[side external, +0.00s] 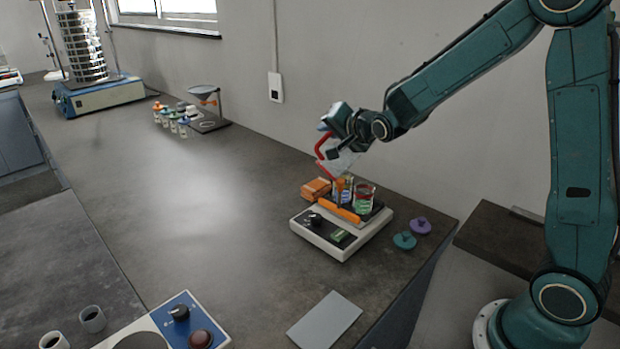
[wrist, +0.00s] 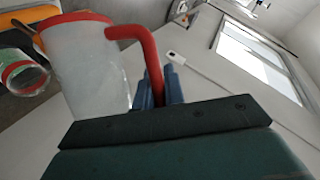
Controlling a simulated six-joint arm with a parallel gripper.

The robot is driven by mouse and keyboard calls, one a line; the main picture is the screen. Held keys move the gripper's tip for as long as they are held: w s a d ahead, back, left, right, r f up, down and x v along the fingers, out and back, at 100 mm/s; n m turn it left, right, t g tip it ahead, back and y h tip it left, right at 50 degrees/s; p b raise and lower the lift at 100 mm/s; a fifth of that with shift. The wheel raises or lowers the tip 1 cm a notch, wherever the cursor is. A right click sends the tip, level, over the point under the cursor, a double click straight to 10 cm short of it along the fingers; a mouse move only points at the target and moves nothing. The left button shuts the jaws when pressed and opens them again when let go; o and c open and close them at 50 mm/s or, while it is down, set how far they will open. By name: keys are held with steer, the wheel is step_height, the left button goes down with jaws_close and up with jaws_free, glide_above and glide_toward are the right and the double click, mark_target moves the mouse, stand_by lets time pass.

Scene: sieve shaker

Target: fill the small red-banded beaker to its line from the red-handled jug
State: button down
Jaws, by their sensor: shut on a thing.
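My gripper (side external: 343,124) is shut on the red handle of the jug (side external: 342,163), above the bench balance. The jug is pale and translucent, and it looks tilted. In the wrist view the jug (wrist: 88,70) fills the upper left, with its red handle (wrist: 150,55) between the blue fingers (wrist: 158,95). A red-banded beaker (side external: 364,199) with something green in it stands on the balance, below and right of the jug. A red-rimmed vessel also shows at the left edge of the wrist view (wrist: 24,78). I cannot tell its liquid level or whether liquid is flowing.
The balance (side external: 322,239) also carries a second small beaker (side external: 345,184) and an orange bar (side external: 341,209). An orange block (side external: 315,189) lies behind. Teal (side external: 404,241) and purple (side external: 420,226) lids lie right, near the bench edge.

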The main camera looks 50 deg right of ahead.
steer(key=shift+s+d+m+t+y+p, duration=0.3)
steer(key=shift+d+m+t+y, duration=0.1)
steer(key=shift+d+m, duration=0.25)
stand_by(4.6)
steer(key=shift+a, duration=0.15)
steer(key=shift+w+a+r+n+g, duration=0.1)
steer(key=shift+w+a+n+g, duration=0.2)
steer(key=shift+a+n, duration=0.25)
steer(key=shift+w+a+n+h, duration=0.2)
steer(key=shift+n+h, duration=0.1)
steer(key=shift+h, duration=0.1)
steer(key=shift+g, duration=0.3)
steer(key=shift+a+n, duration=0.15)
steer(key=shift+n, duration=0.15)
steer(key=w+a+f+n+g+h, duration=0.1)
steer(key=w+a+f+n+h, duration=0.2)
steer(key=a+f+n+h, duration=0.1)
steer(key=shift+a+f+n+g+h+b, duration=0.4)
steer(key=shift+a+n, duration=0.3)
steer(key=shift+a, duration=0.55)
